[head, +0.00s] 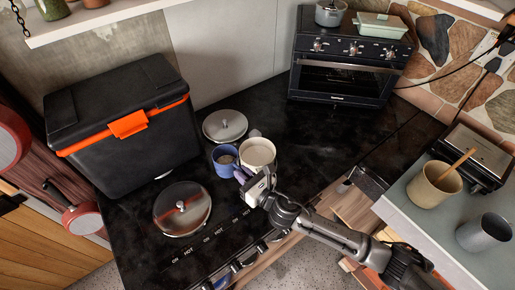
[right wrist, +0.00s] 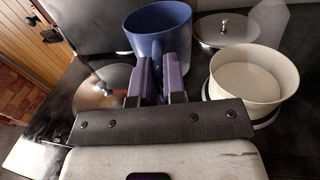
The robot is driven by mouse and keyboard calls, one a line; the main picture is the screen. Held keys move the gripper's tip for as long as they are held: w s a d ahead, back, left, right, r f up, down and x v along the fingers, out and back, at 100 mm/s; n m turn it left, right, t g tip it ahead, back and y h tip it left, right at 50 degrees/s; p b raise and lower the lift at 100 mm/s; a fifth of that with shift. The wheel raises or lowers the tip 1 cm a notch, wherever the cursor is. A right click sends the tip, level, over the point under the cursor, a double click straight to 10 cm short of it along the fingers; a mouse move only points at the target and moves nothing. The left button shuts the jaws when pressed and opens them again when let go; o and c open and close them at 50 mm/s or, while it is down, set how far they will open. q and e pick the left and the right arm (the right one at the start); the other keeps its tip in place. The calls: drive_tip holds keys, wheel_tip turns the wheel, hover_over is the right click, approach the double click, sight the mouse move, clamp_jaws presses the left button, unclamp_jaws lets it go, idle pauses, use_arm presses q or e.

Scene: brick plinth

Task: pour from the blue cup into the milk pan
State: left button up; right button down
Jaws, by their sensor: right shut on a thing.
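The blue cup (head: 223,163) stands upright or nearly so over the black stove top, with brownish contents showing inside. My right gripper (head: 242,175) is shut on the cup's handle side. In the right wrist view the purple-looking fingers (right wrist: 159,80) meet the blue cup (right wrist: 158,28) from the near side. The cream milk pan (head: 258,149) is just right of the cup; in the right wrist view the pan (right wrist: 248,78) looks empty, with a pale inside. I cannot tell whether the cup touches the stove top. My left gripper is not in view.
A steel lid (head: 225,125) lies behind the cup and a larger lidded pan (head: 182,209) is at the front left. A black cooler with an orange latch (head: 129,124) stands left. A toaster oven (head: 345,80) is at the back. Counter right of the milk pan is clear.

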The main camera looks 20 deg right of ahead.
drive_tip(key=shift+w+d+f+m+b, duration=0.3)
drive_tip(key=shift+d+m+b, duration=0.5)
drive_tip(key=shift+m, duration=0.35)
drive_tip(key=shift+w+d+f+m+b, duration=0.15)
drive_tip(key=shift+w+d+m+b, duration=0.3)
drive_tip(key=shift+d+m+b, duration=0.55)
drive_tip(key=shift+w+d+f+m+b, duration=0.3)
drive_tip(key=shift+d+m+b, duration=0.35)
drive_tip(key=shift+m, duration=0.6)
drive_tip(key=shift+w+d, duration=0.1)
drive_tip(key=shift+d+r+m, duration=0.15)
drive_tip(key=shift+r+m, duration=0.05)
drive_tip(key=shift+m, duration=0.3)
drive_tip(key=shift+w+d+r+m, duration=0.15)
drive_tip(key=shift+m, duration=0.35)
drive_tip(key=shift+m+b, duration=0.3)
drive_tip(key=shift+b, duration=0.05)
drive_tip(key=shift+f+m, duration=0.3)
drive_tip(key=shift+d+f+m+b, duration=0.15)
drive_tip(key=shift+m+b, duration=0.15)
drive_tip(key=shift+b, duration=0.15)
